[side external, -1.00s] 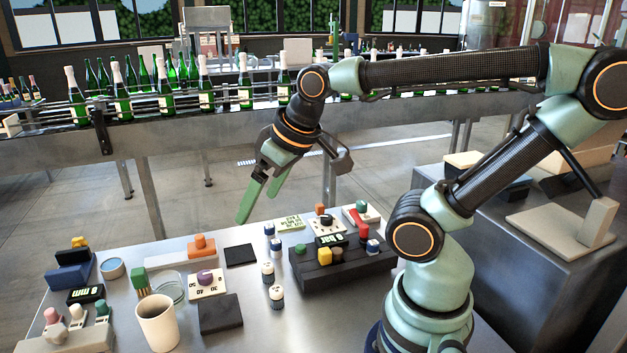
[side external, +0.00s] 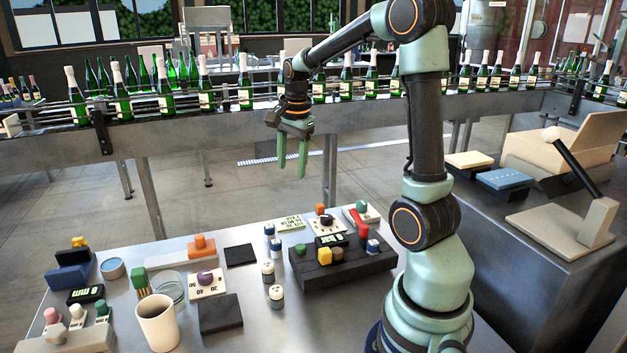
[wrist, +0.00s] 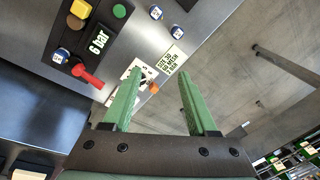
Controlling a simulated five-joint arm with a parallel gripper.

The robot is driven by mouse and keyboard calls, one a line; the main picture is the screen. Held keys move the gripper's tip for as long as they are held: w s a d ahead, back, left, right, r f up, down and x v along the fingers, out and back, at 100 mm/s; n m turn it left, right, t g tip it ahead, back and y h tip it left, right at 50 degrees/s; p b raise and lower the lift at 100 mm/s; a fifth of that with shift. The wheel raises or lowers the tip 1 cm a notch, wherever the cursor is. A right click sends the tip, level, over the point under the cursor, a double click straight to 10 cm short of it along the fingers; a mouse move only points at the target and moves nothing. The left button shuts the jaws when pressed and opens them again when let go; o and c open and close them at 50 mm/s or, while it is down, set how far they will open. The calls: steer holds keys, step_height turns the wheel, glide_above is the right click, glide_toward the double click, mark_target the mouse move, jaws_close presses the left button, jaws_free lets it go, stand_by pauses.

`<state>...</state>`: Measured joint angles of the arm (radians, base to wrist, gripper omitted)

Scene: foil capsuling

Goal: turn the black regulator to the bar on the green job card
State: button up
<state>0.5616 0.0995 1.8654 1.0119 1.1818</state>
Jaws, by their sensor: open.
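The black regulator (side external: 325,221) appears to be the dark knob on a white dial plate, with an orange piece behind it, at the back of the bench. In the wrist view its white plate (wrist: 131,74) is partly hidden by my left finger. The green job card (side external: 290,223) lies flat to its left; in the wrist view the card (wrist: 172,57) has several printed lines, too small to read surely. A black display (wrist: 99,40) reads "6 bar". My gripper (side external: 292,172) points down, open and empty, well above and behind the plate, apart from everything.
A dark control block (side external: 345,272) with coloured knobs and a red lever (wrist: 88,77) stands in front of the regulator. Small white-and-blue bottles (side external: 268,272) stand left of it. A purple-knobbed dial (side external: 205,277) and beige cup (side external: 157,323) are farther left. A bottle conveyor runs behind.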

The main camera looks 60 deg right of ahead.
mark_target(327, 216)
steer(key=s+d+f+m+g+y, duration=0.1)
steer(key=s+d+f+m, duration=0.1)
steer(key=d+f+m, duration=0.3)
steer(key=s+d+f+m+g, duration=0.1)
steer(key=s+d+f+m, duration=0.15)
steer(key=d+m, duration=0.4)
steer(key=shift+n, duration=0.75)
steer(key=f, duration=0.8)
steer(key=d+f, duration=0.1)
steer(key=f, duration=0.3)
steer(key=shift+w+f, duration=0.15)
steer(key=shift+w, duration=0.15)
jaws_close()
